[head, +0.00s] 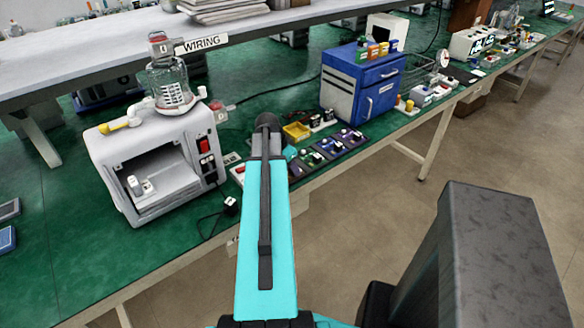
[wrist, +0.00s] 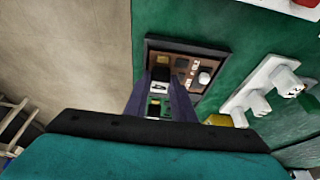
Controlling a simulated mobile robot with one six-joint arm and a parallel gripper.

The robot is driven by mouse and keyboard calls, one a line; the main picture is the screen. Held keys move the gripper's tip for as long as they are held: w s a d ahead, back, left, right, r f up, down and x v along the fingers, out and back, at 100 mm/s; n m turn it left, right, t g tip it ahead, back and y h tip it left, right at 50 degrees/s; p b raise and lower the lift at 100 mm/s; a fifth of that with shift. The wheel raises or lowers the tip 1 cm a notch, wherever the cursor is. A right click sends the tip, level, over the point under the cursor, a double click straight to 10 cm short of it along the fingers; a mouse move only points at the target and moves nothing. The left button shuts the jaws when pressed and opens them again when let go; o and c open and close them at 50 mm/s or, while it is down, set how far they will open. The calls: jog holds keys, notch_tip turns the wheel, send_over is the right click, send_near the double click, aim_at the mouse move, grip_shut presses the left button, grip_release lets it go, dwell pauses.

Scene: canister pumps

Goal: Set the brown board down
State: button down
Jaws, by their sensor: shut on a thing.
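The brown board (wrist: 187,66), a dark-framed panel with small parts and a white knob, shows in the wrist view just beyond my fingertips. My gripper (wrist: 162,98) is shut on it, with a black-and-white part of the board between the fingers. The board is over the green bench top (wrist: 240,40) near its edge; whether it touches the surface cannot be told. In the head view my arm hides the gripper and the brown board.
Several dark boards (head: 325,150) line the bench edge right of my arm, with a yellow bin (head: 296,132) behind them. A blue cabinet (head: 365,85) stands farther right, a white machine (head: 160,160) left. White blocks (wrist: 265,90) lie right of the brown board.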

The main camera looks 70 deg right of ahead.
jog(key=shift+f, duration=0.15)
jog(key=c, duration=1.5)
grip_release()
jog(key=shift+r, duration=0.2)
jog(key=shift+b+v, duration=1.25)
jog(key=shift+v, duration=4.75)
jog(key=shift+a+f, duration=0.1)
